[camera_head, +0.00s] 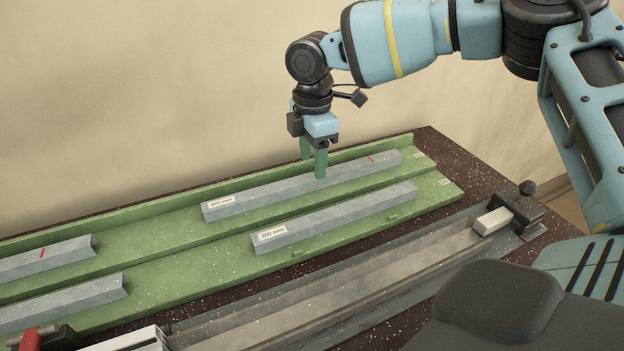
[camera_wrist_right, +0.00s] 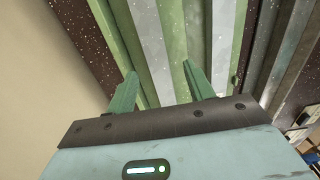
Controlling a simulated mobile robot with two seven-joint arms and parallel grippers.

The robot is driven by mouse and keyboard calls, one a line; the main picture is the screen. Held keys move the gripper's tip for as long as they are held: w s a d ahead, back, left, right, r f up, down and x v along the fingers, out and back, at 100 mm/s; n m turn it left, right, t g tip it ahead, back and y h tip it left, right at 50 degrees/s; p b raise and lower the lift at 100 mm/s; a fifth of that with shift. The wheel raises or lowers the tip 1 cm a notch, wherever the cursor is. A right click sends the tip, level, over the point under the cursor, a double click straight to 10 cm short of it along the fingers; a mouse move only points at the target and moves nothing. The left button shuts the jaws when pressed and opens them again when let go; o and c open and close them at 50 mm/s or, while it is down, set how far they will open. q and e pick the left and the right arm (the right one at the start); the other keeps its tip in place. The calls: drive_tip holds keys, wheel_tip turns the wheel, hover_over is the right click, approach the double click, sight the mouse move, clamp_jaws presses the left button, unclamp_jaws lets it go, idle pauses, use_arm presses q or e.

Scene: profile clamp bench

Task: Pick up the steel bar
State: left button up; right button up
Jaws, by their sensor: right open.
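Several grey steel bars lie on a green stepped rack (camera_head: 150,215). The far right bar (camera_head: 265,194) has a white label at its left end and a red mark near its right end. My right gripper (camera_head: 313,160) points down at this bar, open, with one finger on its near side and the other partly hidden behind. In the right wrist view the open fingers (camera_wrist_right: 159,72) lie on either side of the pale bar (camera_wrist_right: 150,45), with nothing gripped. A second labelled bar (camera_head: 335,215) lies on the nearer step. My left gripper is not in view.
Two more bars (camera_head: 45,260) (camera_head: 65,303) lie on the rack's left part. In front is a long grey channel (camera_head: 330,300) with a pale block (camera_head: 492,221) and dark clamp (camera_head: 515,208) at its right end. A red-handled part (camera_head: 28,340) is at lower left.

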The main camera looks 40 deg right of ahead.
sight(311, 176)
drive_tip(key=f, duration=0.4)
drive_tip(key=shift+w, duration=0.2)
drive_tip(key=shift+c, duration=0.2)
clamp_jaws()
